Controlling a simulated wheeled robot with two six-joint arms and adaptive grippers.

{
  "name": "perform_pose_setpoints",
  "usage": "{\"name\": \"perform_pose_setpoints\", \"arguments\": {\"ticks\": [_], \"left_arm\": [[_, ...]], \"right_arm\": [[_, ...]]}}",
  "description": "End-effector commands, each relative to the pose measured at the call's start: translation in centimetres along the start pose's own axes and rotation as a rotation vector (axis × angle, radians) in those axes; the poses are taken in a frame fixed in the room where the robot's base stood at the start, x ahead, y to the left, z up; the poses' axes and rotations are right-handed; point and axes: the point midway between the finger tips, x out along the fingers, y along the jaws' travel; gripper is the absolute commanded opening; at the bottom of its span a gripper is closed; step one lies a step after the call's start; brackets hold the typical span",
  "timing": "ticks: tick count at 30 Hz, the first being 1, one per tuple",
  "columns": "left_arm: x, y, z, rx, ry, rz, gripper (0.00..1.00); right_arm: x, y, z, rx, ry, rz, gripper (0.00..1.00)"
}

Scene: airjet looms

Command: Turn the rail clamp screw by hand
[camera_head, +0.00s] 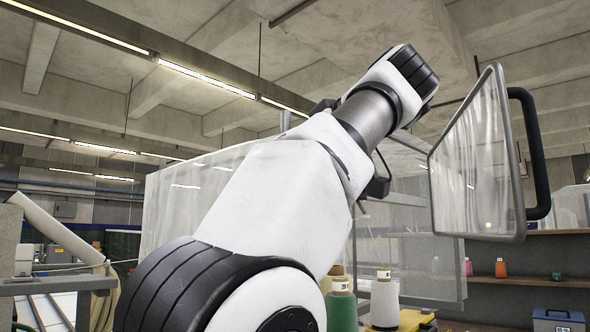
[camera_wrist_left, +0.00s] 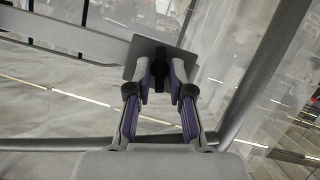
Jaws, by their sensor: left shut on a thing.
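In the left wrist view my left gripper (camera_wrist_left: 162,84) has both fingers closed around a small dark piece (camera_wrist_left: 160,68), taken to be the rail clamp screw. Its shape is mostly hidden by the fingertips. A flat grey plate (camera_wrist_left: 136,58) sits directly at the fingertips. A grey rail (camera_wrist_left: 70,32) runs from the plate toward the left edge. In the head view one of my white arms fills the middle and reaches up to the right; no fingers show there. The screw cannot be made out in the head view. My right gripper is in neither view.
A framed clear panel (camera_head: 470,165) with a black handle (camera_head: 537,150) stands close to the right of the arm. Yarn cones, among them a green one (camera_head: 342,308), stand below. A wooden shelf (camera_head: 530,283) is at the right. Grey bars (camera_wrist_left: 265,75) pass near the left gripper.

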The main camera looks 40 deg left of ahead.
Motion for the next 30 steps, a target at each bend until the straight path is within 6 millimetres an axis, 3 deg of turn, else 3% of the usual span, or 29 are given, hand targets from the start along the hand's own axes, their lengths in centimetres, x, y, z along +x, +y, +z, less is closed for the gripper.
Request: {"name": "perform_pose_setpoints", "arguments": {"ticks": [30], "left_arm": [[0.3,-0.4,0.6,-0.524,-0.006,0.211,0.00]], "right_arm": [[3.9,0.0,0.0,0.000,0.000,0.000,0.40]]}}
